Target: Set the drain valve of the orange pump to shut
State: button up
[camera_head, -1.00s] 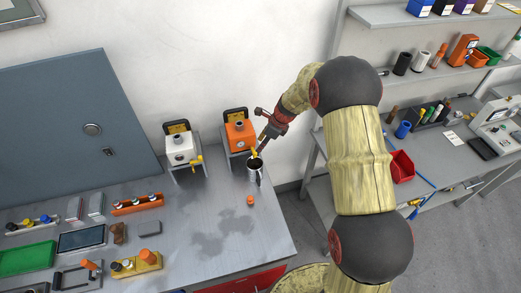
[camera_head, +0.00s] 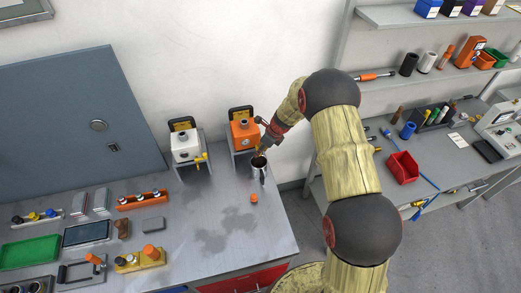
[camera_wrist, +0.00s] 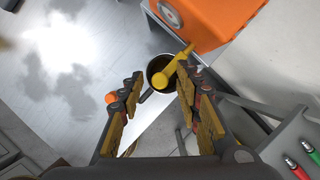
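The orange pump (camera_head: 243,135) stands on a grey stand at the back right of the workbench. It shows at the top of the wrist view (camera_wrist: 208,18). Its yellow drain valve (camera_wrist: 171,70) sticks out over a dark-mouthed metal mug (camera_wrist: 156,66), which also shows in the head view (camera_head: 258,173). In the head view my gripper (camera_head: 267,146) is just right of the pump, close above the mug, and hides most of the valve. In the wrist view my gripper (camera_wrist: 158,92) is open, its right finger close to the valve. I cannot tell whether they touch.
A white pump (camera_head: 186,146) with a yellow valve stands to the left. A small orange cap (camera_head: 254,198) lies on the bench in front of the mug. Trays and parts fill the bench's left side. A shelf unit with a red bin (camera_head: 403,167) stands right.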

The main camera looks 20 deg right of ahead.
grip_shut()
dwell(0.5)
